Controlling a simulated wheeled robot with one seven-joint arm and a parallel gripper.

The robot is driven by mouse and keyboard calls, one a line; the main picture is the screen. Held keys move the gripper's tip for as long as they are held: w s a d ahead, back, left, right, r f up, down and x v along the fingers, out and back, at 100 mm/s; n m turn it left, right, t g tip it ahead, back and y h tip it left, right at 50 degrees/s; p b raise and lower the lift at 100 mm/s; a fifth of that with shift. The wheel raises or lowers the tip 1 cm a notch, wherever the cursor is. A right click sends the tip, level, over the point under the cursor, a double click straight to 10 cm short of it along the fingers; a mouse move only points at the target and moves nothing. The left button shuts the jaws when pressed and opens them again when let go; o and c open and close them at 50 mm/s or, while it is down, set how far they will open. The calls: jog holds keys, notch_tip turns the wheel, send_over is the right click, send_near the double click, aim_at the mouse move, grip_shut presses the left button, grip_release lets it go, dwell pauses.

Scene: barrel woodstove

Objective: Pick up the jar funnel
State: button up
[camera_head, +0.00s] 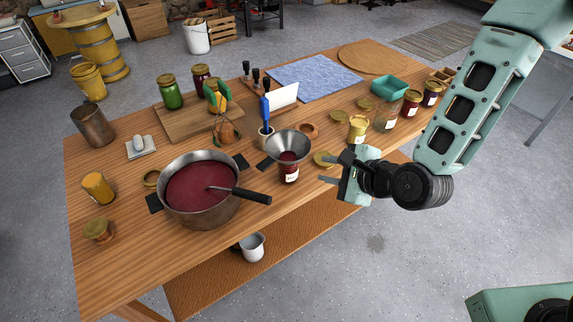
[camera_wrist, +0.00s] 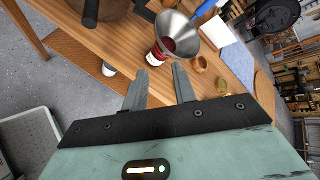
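The jar funnel (camera_head: 288,143) is a wide grey metal cone sitting in the mouth of a jar of red jam with a white label (camera_head: 288,170) near the table's front edge. It also shows in the wrist view (camera_wrist: 177,32), beyond my fingertips. My gripper (camera_head: 331,168) is to the right of the jar and funnel, over the front edge of the table, with its fingers pointing left toward them. In the wrist view the two fingers (camera_wrist: 162,78) are apart with nothing between them, and the funnel is clear of them.
A large pot of red jam (camera_head: 199,213) with a ladle (camera_head: 240,194) stands left of the funnel, its handle near the jar. A blue-handled tool (camera_head: 264,108) stands behind the funnel. Jar lids (camera_head: 325,159) and several filled jars (camera_head: 410,103) are on the right.

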jog(key=f+b, duration=0.2)
jog(key=b, duration=0.1)
send_near(282, 159)
jog(key=a+p, duration=0.1)
jog(key=a+f+p, duration=0.1)
jog(key=w+a+p, duration=0.1)
jog(key=shift+w+a+f, duration=0.1)
jog(key=shift+a+f, duration=0.05)
jog(key=shift+a, duration=0.15)
jog(key=shift+w+a+f, duration=0.1)
jog(key=shift+w+f, duration=0.05)
jog(key=shift+f, duration=0.05)
grip_shut()
